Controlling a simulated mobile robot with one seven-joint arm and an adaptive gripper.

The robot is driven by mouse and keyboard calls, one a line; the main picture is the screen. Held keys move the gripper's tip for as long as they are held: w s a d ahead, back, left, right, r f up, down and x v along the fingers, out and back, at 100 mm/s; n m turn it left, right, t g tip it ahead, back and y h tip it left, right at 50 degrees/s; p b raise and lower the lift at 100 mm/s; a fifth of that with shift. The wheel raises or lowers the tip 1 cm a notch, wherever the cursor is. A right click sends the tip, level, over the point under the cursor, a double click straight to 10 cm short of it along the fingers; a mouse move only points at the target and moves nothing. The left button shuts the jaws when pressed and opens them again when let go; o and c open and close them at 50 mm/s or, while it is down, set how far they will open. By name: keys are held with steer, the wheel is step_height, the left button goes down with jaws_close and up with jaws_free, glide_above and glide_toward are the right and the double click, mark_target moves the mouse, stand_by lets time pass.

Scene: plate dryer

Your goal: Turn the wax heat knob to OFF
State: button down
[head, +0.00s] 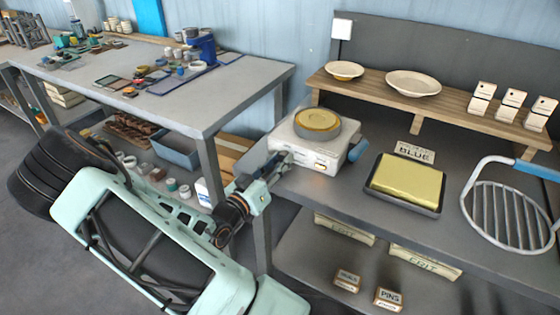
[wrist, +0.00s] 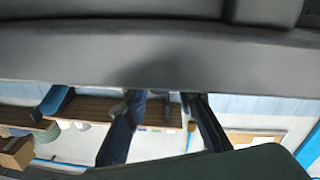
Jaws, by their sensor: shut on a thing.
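The wax heater (head: 312,153) is a white box with a round yellow wax pot (head: 318,120) on top, at the left end of the right bench in the head view. My gripper (head: 283,160) is at the heater's left front corner, its fingers shut on the wax heat knob. The fingers hide the knob, so its pointer and setting cannot be read. Small labels show on the heater's front, too small to read. In the wrist view the gripper's dark fingers (wrist: 163,125) reach toward a large grey surface that fills the top.
A yellow block in a black tray (head: 404,190) and a wire rack with a blue handle (head: 510,215) stand to the right on the bench. A wooden shelf (head: 430,99) with dishes is behind. The cluttered left table (head: 235,97) stands close to my arm.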

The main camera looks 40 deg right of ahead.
steer(key=c, duration=1.6)
jaws_free()
steer(key=v, duration=1.2)
